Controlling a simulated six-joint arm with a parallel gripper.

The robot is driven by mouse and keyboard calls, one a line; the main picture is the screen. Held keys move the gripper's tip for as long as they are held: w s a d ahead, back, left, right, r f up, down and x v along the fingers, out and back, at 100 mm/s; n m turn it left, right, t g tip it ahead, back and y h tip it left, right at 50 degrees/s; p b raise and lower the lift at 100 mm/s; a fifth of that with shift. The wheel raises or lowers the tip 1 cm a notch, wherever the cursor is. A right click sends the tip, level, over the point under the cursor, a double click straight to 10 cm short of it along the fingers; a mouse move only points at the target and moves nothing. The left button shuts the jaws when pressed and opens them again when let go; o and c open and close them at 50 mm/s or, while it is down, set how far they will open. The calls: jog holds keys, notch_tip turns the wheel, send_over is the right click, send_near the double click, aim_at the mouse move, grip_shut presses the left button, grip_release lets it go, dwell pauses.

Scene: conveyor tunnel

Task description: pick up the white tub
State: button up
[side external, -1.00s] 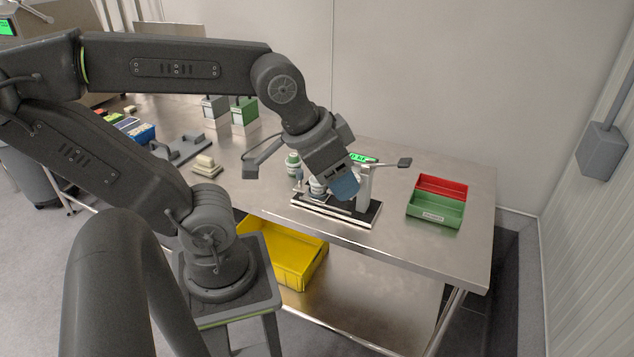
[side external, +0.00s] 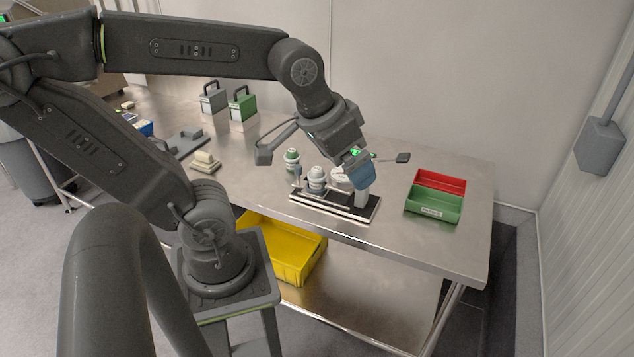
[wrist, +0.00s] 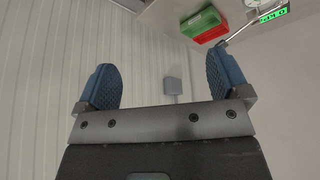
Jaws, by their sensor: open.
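A small white tub (side external: 316,179) with greyish bands stands upright at the back edge of a black-and-white board (side external: 330,204) on the steel table. Another pale round item (side external: 340,174) is just right of it, partly hidden by my gripper; I cannot tell its shape. My gripper (side external: 362,177), with blue fingers, is to the right of the tub, over the right part of the board and near a white post. In the wrist view my gripper (wrist: 165,82) has its two blue fingers wide apart with nothing between them. The tub cannot be made out there.
A white container with a green lid (side external: 292,160) stands behind left of the tub. Red (side external: 440,181) and green (side external: 434,204) bins are at the right. Grey (side external: 213,99) and green (side external: 242,105) handled boxes are at the back left. A yellow crate (side external: 285,250) is below.

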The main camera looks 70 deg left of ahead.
jog(key=w+a+f+n+g, duration=0.2)
jog(key=w+a+n, duration=0.4)
jog(key=w+a, duration=0.3)
jog(key=n+g, duration=0.3)
jog(key=n, duration=0.7)
send_over(317, 168)
notch_tip(317, 168, down, 13)
notch_tip(317, 168, down, 8)
jog(key=shift+s, duration=0.1)
jog(key=shift+f, duration=2.95)
jog(key=c, duration=1)
notch_tip(317, 168, up, 10)
jog(key=shift+r, duration=0.1)
jog(key=shift+c, duration=0.3)
